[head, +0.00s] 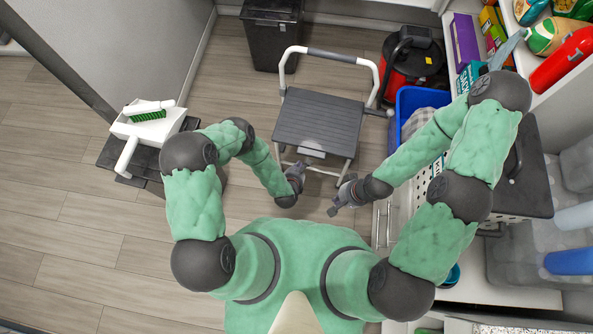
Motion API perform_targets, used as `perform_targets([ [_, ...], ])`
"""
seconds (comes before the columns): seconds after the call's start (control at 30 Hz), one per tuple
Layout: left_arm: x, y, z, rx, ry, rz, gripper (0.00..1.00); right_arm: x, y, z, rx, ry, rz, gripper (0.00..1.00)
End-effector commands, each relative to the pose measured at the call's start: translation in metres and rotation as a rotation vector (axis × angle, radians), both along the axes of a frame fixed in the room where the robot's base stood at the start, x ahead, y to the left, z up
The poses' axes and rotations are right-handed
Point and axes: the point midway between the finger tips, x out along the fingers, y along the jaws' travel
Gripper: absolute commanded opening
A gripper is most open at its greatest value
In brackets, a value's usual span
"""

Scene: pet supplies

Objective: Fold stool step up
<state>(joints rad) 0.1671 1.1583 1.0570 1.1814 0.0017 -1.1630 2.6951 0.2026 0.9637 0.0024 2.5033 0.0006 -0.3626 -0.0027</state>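The folding step stool has a dark grey ribbed step (318,118), pale metal legs and a tall handle (331,56) with a dark grip at the far side. It stands upright on the floor with its step lying flat. A small pale part shows under the step's near edge. My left gripper (300,168) is just in front of the stool's near edge, apart from the step; its finger opening is too small to tell. The stool's lower legs are partly hidden under the step.
A black bin (272,35) stands behind the stool. A red and black vacuum (411,58) and a blue crate (408,98) are close on its right. A white dustpan and brush (146,120) are at left. Shelves line the right side.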

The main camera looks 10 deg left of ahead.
Motion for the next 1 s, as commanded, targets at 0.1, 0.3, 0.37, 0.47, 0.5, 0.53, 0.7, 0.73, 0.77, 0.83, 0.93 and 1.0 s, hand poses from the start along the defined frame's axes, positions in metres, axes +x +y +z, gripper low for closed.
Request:
perform_targets([
  [0.1,0.018,-0.002,-0.018,0.001,-0.002,-0.001,0.00,0.000,0.000,-0.015,0.000,0.000,0.000,0.00],
  [0.3,0.023,-0.003,0.002,0.000,-0.001,-0.001,0.00,0.000,0.000,-0.016,0.000,0.000,0.000,0.00],
  [0.37,0.023,-0.003,0.008,0.000,0.000,-0.001,0.00,0.000,0.000,-0.017,0.000,0.000,0.000,0.00],
  [0.47,0.022,-0.003,0.015,-0.001,0.001,-0.001,0.00,0.000,0.000,-0.018,0.000,0.000,0.000,0.00],
  [0.5,0.022,-0.003,0.017,0.000,0.000,0.000,0.00,0.000,0.000,-0.019,0.000,0.000,0.000,0.00],
  [0.53,0.022,-0.003,0.018,-0.001,0.000,-0.001,0.00,0.000,0.000,-0.019,0.000,0.000,0.000,0.00],
  [0.7,0.022,-0.003,0.022,-0.001,0.001,-0.001,0.00,0.000,0.000,-0.019,0.000,0.000,0.000,0.00],
  [0.73,0.022,-0.003,0.022,-0.001,0.001,-0.001,0.00,0.000,0.000,-0.019,0.000,0.000,0.000,0.00],
  [0.77,0.022,-0.003,0.023,0.000,0.001,0.000,0.00,0.000,0.000,-0.019,0.000,0.000,0.000,0.00],
  [0.83,0.022,-0.003,0.023,0.000,0.001,0.000,0.00,0.000,0.000,-0.019,0.000,0.000,0.000,0.00],
  [0.93,0.022,-0.003,0.022,0.000,0.001,0.000,0.00,0.000,0.000,-0.019,0.000,0.000,0.000,0.00],
  [1.0,0.022,-0.003,0.022,0.000,0.001,0.000,0.00,0.000,0.000,-0.019,0.000,0.000,0.000,0.00],
])
